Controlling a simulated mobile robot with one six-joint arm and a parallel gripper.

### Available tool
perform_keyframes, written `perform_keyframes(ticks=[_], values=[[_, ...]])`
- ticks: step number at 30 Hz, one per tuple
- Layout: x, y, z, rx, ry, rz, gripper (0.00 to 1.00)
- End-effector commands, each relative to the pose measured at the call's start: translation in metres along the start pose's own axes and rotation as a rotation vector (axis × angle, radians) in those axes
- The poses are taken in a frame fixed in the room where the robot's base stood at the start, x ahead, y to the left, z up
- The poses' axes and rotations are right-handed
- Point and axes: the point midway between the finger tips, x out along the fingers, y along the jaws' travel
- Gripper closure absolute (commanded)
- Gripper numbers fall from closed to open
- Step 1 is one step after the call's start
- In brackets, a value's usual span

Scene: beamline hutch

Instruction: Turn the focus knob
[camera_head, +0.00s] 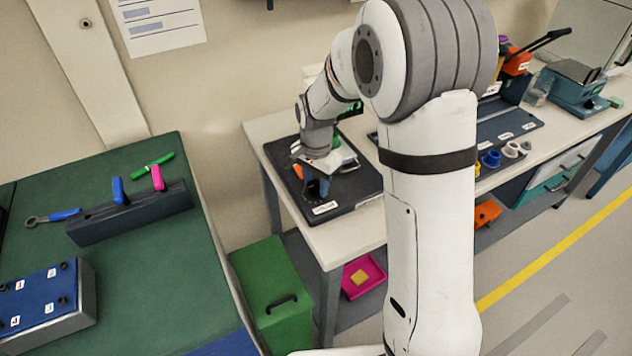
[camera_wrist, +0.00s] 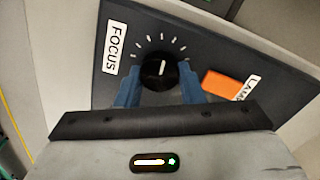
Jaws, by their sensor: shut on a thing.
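The focus knob (camera_wrist: 158,76) is black and round with a white pointer line, seen in the wrist view between my fingers. It sits on a dark panel (camera_wrist: 215,50) beside a white FOCUS label (camera_wrist: 116,48), with a ring of white tick marks around it. The pointer points roughly up in the picture, toward the ticks. My gripper (camera_wrist: 158,88) is shut on the knob, one blue finger on each side.
An orange switch (camera_wrist: 228,86) lies right of the knob, close to my right finger, by a partly hidden label. The white bench (camera_head: 268,130) holds further equipment on the right. A green table (camera_head: 150,270) with a dark tool rack (camera_head: 130,218) stands on the left.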

Motion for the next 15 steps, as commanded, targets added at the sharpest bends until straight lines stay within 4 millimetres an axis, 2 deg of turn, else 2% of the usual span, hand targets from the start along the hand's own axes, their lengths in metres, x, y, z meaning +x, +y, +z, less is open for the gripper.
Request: perform_keyframes(ticks=[1, 2, 3, 9, 15], values=[[-0.0006, -0.0004, -0.0002, 0.000, 0.001, -0.001, 0.88], [-0.0006, -0.0004, -0.0002, -0.001, 0.001, -0.001, 0.63], [-0.0006, -0.0004, -0.0002, -0.001, 0.001, -0.001, 0.60], [-0.0004, -0.0003, 0.0002, -0.002, 0.000, -0.001, 0.44], [-0.0003, -0.0002, 0.0002, -0.002, 0.000, 0.000, 0.44]])
